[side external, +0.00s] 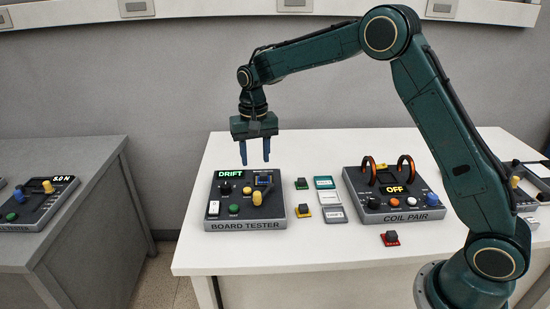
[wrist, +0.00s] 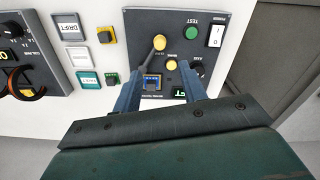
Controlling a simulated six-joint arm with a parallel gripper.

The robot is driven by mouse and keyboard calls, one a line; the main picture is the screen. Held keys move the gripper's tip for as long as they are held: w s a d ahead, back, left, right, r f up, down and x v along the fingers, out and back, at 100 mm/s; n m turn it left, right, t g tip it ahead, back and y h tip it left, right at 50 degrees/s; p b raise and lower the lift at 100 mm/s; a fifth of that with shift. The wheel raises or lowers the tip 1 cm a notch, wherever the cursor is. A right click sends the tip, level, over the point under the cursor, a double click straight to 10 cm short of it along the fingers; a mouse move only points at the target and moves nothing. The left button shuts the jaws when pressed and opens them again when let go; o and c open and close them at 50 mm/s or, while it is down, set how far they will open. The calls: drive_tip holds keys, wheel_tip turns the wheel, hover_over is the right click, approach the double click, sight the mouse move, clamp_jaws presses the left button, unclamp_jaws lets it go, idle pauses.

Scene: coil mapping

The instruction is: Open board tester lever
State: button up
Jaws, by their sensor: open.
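The board tester (side external: 245,224) is a dark box at the left of the white table, with a green "DRIFT" display (side external: 229,174). Its lever (side external: 257,199) has a yellow knob and slants from beside a blue socket (side external: 264,180) toward the box's front. In the wrist view the lever (wrist: 159,42) lies just beyond my fingertips, and the blue socket (wrist: 152,82) shows between the fingers. My gripper (side external: 254,160) is open and empty, pointing down above the back of the tester, apart from the lever. It also shows in the wrist view (wrist: 159,72).
The tester also bears a green button (wrist: 190,31), a white rocker switch (wrist: 215,36) and a black knob (wrist: 197,67). Small blocks and label trays (side external: 327,197) lie to its right, then the coil pair box (side external: 400,216) reading "OFF". A grey table (side external: 80,160) stands left.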

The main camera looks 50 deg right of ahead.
sight(256, 193)
wheel_tip(256, 193, down, 13)
drive_tip(key=shift+f, duration=0.1)
idle(0.6)
clamp_jaws()
